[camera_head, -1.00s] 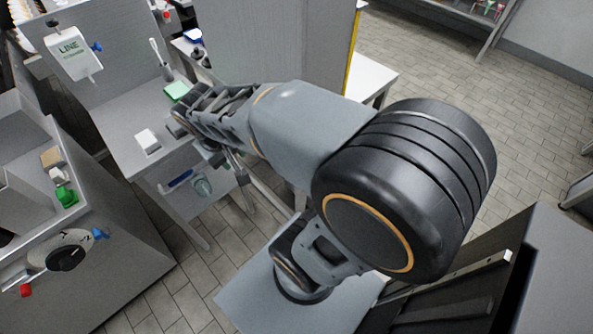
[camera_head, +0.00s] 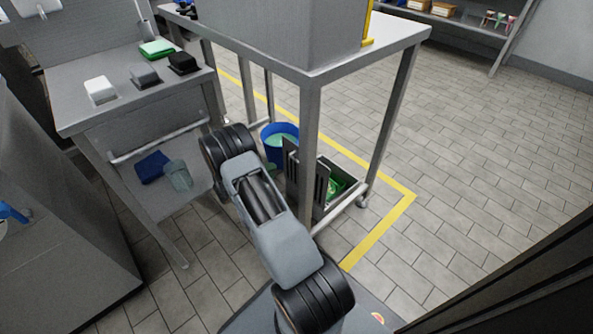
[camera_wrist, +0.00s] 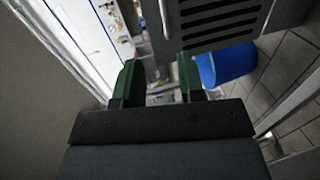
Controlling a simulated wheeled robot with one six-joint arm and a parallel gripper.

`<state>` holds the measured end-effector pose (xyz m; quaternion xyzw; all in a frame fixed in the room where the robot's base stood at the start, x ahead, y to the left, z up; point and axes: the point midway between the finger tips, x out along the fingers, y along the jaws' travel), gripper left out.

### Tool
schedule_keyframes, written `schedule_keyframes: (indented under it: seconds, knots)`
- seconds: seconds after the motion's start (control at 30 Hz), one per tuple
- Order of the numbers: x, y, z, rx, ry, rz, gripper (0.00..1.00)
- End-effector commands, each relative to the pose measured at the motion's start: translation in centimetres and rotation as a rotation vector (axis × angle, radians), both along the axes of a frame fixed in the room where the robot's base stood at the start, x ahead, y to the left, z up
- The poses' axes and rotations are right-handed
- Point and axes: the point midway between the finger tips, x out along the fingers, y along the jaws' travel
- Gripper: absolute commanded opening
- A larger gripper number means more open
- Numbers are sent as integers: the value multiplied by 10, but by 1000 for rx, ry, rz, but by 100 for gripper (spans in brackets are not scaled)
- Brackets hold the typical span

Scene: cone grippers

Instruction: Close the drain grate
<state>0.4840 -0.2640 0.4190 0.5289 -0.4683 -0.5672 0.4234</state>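The drain grate (camera_head: 308,176) is a dark slotted panel standing raised, roughly upright, at the left side of an open floor drain (camera_head: 343,205) under the metal table. Something green (camera_head: 335,188) shows inside the drain. In the wrist view a slotted grey panel, apparently the grate (camera_wrist: 215,22), fills the top, with a thin rod-like bar at its left. My gripper (camera_wrist: 160,75) has two green fingers spread apart below the panel, with nothing visibly held between them.
A blue bucket (camera_head: 279,140) stands just left of the grate and also shows in the wrist view (camera_wrist: 228,65). The table leg (camera_head: 309,150) rises right by the grate. Yellow floor tape (camera_head: 385,225) borders the drain area. Tiled floor to the right is clear.

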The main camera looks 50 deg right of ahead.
Motion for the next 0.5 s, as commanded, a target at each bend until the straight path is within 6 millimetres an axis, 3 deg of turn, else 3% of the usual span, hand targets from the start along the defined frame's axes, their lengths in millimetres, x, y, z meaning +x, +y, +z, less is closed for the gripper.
schedule_keyframes:
  seconds: [0.17,0.5]
  knots:
    - [0,-17,-16,-13,-3,9,36]
    - [-5,-80,-29,-12,-3,8,36]
